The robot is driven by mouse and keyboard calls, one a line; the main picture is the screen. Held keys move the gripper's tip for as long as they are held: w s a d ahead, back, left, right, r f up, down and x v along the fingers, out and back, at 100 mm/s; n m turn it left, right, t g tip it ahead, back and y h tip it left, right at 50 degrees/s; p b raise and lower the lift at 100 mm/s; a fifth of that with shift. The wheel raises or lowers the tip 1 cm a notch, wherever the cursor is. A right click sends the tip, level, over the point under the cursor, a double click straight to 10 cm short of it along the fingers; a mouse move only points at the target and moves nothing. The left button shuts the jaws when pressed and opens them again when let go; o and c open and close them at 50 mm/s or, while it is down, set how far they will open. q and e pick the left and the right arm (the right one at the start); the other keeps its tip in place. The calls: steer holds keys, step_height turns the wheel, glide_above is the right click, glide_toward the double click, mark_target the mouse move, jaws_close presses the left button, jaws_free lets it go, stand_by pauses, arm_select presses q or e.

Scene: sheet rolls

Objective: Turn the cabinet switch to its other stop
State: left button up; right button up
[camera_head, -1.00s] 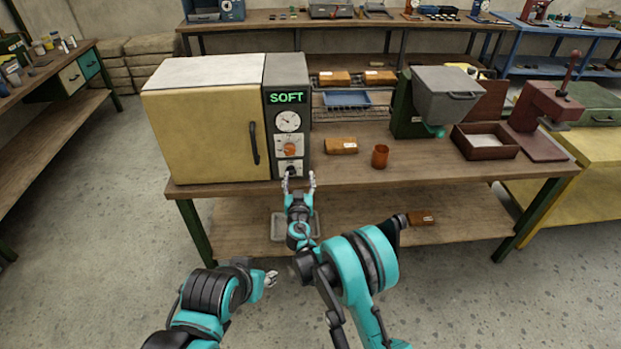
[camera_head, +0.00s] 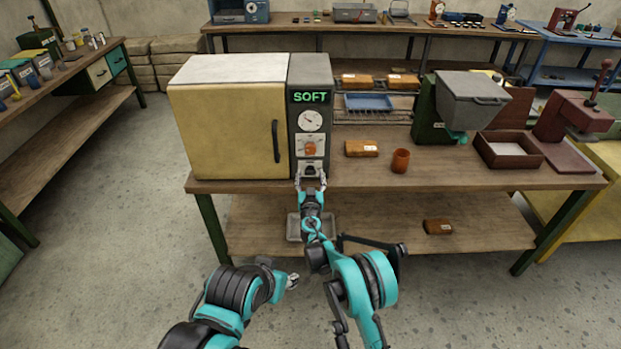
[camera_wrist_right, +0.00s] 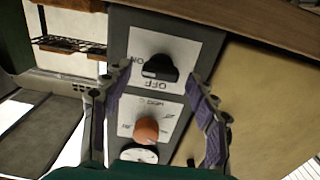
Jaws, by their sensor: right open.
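The cabinet (camera_head: 228,128) stands at the left of the workbench, with a grey control panel reading SOFT. Its black switch (camera_head: 312,167) is at the panel's bottom, and shows clearly in the right wrist view (camera_wrist_right: 156,68) on a white plate marked ON and OFF. Which mark it points to I cannot tell. My right gripper (camera_head: 310,179) is open in front of the switch; in the wrist view its two fingers (camera_wrist_right: 155,84) lie either side of it, with no clear contact. My left gripper (camera_head: 292,282) is low, away from the bench; its fingers are too small to read.
Above the switch are an orange knob (camera_head: 310,148) and a dial (camera_head: 311,121). The bench's front edge runs just below the switch.

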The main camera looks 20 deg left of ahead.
steer(key=shift+c, duration=0.3)
steer(key=c, duration=1.1)
steer(key=shift+n, duration=0.3)
steer(key=n+b, duration=0.2)
steer(key=n, duration=0.1)
steer(key=n+b, duration=0.1)
steer(key=n, duration=0.4)
steer(key=shift+a+f+b, duration=0.1)
steer(key=shift+b, duration=0.25)
steer(key=n+b, duration=0.1)
steer(key=n, duration=0.3)
steer(key=shift+n, duration=0.3)
steer(key=shift+n+b, duration=0.5)
steer(key=shift+n, duration=1.7)
